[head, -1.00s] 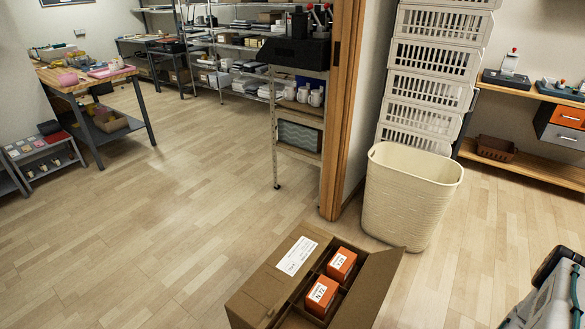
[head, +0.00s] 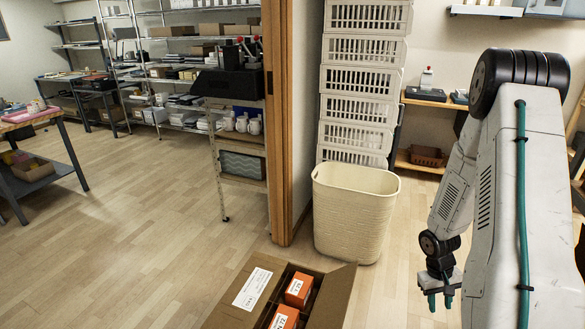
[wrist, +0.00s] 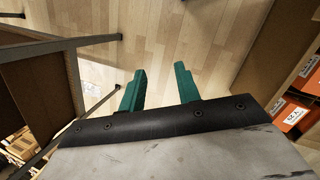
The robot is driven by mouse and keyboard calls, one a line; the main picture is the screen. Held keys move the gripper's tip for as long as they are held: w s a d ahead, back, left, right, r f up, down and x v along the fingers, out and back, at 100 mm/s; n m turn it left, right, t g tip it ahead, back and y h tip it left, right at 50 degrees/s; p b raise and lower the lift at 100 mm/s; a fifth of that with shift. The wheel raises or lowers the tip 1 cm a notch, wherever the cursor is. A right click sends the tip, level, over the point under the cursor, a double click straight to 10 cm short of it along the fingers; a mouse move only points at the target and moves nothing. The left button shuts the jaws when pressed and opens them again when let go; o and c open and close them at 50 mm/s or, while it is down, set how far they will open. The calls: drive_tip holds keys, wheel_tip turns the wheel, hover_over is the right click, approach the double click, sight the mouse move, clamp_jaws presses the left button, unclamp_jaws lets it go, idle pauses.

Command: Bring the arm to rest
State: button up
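My arm (head: 500,190) reaches down along the right side of the head view, bent at the elbow. My gripper (head: 440,302) hangs low at its end, pointing down above the floor. In the wrist view my gripper (wrist: 160,75) shows two green fingers held apart, with only bare wood floor between them. It holds nothing and touches nothing that I can see.
An open cardboard box (head: 252,287) with orange cartons (head: 299,289) is at the bottom centre. A cream bin (head: 355,215) stands behind it, before stacked white crates (head: 360,108). Orange cartons (wrist: 290,113) also show at the wrist view's right.

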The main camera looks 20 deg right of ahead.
drive_tip(key=s+a+r, duration=0.1)
drive_tip(key=a+r, duration=0.3)
drive_tip(key=r, duration=0.4)
drive_tip(key=a+r+g, duration=0.1)
drive_tip(key=a+r, duration=0.3)
drive_tip(key=r, duration=0.4)
drive_tip(key=s+a+r, duration=0.1)
drive_tip(key=a+r, duration=0.4)
drive_tip(key=r, duration=0.3)
drive_tip(key=s+a+r+n+t+y, duration=0.1)
drive_tip(key=s+a+r+n+t, duration=0.2)
drive_tip(key=a+r, duration=1.3)
drive_tip(key=s+a+t, duration=0.1)
drive_tip(key=s+t, duration=0.1)
drive_tip(key=s, duration=0.3)
drive_tip(key=shift+r+t, duration=0.2)
drive_tip(key=shift+t, duration=0.1)
drive_tip(key=shift+a, duration=0.15)
